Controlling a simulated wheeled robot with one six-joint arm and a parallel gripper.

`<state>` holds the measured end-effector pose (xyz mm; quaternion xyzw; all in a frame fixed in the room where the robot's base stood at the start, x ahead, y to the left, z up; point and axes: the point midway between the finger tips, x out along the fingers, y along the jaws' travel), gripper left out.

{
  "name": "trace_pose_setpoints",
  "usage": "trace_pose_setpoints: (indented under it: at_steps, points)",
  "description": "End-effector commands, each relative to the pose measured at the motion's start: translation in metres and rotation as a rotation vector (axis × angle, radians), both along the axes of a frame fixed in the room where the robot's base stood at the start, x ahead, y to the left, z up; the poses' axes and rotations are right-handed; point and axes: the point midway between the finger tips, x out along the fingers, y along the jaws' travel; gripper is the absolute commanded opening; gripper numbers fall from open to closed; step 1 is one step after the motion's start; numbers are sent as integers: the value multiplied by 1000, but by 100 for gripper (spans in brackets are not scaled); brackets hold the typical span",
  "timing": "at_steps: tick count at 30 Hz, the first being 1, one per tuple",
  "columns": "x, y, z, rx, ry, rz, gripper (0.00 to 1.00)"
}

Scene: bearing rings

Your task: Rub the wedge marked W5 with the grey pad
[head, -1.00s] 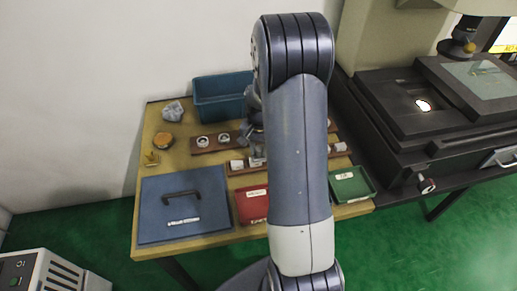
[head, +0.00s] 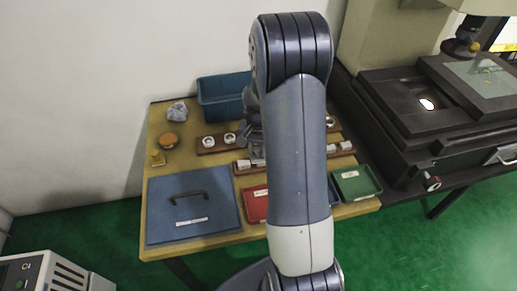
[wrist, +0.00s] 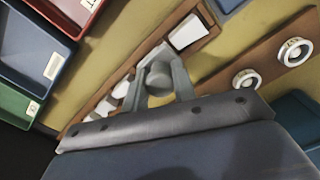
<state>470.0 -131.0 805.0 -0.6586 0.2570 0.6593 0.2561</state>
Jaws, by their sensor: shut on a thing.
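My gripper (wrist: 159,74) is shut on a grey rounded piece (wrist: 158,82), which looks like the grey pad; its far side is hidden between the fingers. In the wrist view it is over a brown wooden rack holding several white blocks, one of them clear to the right of the fingers (wrist: 188,32). These look like the wedges. I cannot read a W5 mark on any. Whether the pad touches a block I cannot tell. In the head view my arm hides most of the gripper and the middle of the rack (head: 243,169).
A second rack with white rings (wrist: 246,79) lies beside this one. A red tray (head: 255,205) and a green tray (head: 357,183) stand at the front. A blue lidded panel (head: 192,212), a blue bin (head: 222,97), a grey crumpled cloth (head: 178,111) and an amber round thing (head: 169,140) share the table.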

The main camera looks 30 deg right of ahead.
Motion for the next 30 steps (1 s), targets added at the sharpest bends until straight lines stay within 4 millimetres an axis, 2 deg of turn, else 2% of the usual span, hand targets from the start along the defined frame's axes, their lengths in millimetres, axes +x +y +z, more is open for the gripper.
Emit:
trace_pose_setpoints:
  at_steps: [1, 2, 18, 23, 30]
  points:
    - [1, 0, 16, -1, -4, 1, 0]
    - [0, 0, 24, -2, -6, 1, 0]
    - [-3, 1, 71, 0, -1, 7, 0]
    - [-4, 1, 80, -1, -1, 8, 0]
    - [-4, 1, 80, -1, -1, 9, 0]
